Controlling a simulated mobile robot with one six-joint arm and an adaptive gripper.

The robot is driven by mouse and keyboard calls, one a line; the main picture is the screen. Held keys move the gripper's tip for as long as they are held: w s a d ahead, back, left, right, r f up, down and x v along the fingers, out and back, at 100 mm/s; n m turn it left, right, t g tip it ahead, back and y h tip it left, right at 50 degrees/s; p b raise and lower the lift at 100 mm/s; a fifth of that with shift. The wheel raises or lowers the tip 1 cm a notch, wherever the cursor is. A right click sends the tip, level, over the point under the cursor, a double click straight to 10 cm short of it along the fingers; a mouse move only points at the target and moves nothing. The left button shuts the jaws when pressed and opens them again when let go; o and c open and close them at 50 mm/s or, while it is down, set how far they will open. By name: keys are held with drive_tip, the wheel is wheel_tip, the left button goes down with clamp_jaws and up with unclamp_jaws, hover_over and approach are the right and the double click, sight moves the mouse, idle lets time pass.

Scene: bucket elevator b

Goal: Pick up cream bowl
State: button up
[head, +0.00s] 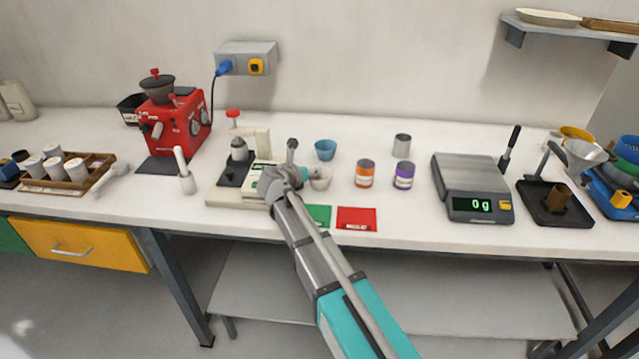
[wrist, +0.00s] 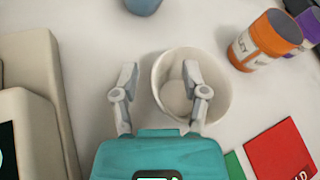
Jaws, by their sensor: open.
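The cream bowl (wrist: 218,98) stands upright on the white bench in the wrist view. In the head view the cream bowl (head: 320,180) is partly hidden behind my wrist. My gripper (wrist: 158,80) is open. In the wrist view its right finger overlaps the bowl's inside, and its left finger is outside, left of the rim. The near-left rim lies between the fingers. I cannot tell whether either finger touches the bowl.
A cream machine (head: 236,190) stands close on the left. A blue cup (head: 325,150) is behind the bowl. An orange jar (head: 364,174) and a purple jar (head: 403,176) stand to the right. Green (head: 319,215) and red (head: 357,219) cards lie in front. A scale (head: 470,180) is farther right.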

drive_tip(key=shift+w+d, duration=0.15)
idle(0.4)
clamp_jaws()
